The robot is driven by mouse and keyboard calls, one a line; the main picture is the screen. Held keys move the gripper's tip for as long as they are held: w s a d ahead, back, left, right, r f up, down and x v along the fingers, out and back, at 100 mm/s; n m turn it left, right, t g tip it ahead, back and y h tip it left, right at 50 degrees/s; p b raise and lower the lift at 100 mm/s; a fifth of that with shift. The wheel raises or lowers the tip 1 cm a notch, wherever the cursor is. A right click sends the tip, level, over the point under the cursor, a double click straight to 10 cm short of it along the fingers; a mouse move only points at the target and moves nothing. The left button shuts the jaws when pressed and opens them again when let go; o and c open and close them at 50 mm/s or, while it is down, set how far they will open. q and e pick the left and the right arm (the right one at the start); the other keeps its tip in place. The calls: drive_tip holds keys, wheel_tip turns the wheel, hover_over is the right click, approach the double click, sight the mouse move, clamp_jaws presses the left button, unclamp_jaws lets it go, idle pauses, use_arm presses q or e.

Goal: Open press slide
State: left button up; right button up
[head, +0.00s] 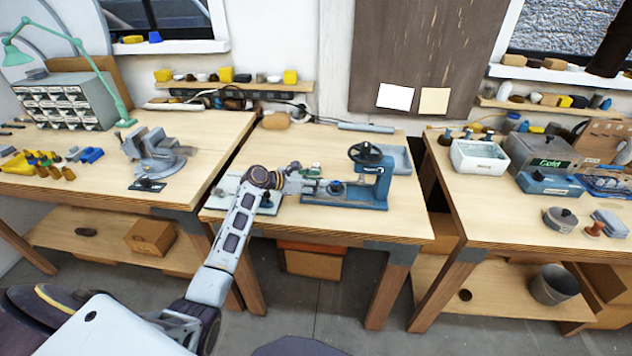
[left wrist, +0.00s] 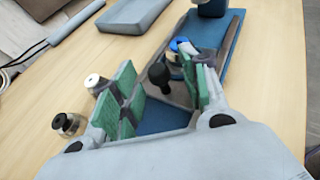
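The blue press (head: 374,190) stands on the middle bench, with a black handwheel on its column and a long low base reaching left. My left gripper (head: 305,177) is at the left end of that base. In the left wrist view its green-padded fingers (left wrist: 162,85) are apart. A black round knob (left wrist: 158,75), which looks like the slide's handle, stands between them, with a gap visible on both sides. The blue base (left wrist: 229,55) runs beyond the fingers. My right gripper is in neither view.
Two small dark-based knobs or bottles (left wrist: 68,124) stand left of the fingers. A grey-blue tray (head: 398,158) lies behind the press. A pale plate (head: 236,190) lies under my left arm. The bench front right of the press is clear.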

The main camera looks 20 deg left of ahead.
use_arm(q)
drive_tip(key=v, duration=1.2)
idle(0.4)
idle(0.3)
drive_tip(key=shift+s+a+r+m+g+p, duration=0.15)
drive_tip(key=shift+a+r+p, duration=0.1)
drive_tip(key=shift+a, duration=0.15)
drive_tip(key=shift+s+a+r+m+g+p, duration=0.1)
drive_tip(key=shift+a+m+g+p, duration=0.1)
drive_tip(key=shift+a, duration=0.2)
drive_tip(key=shift+y, duration=0.3)
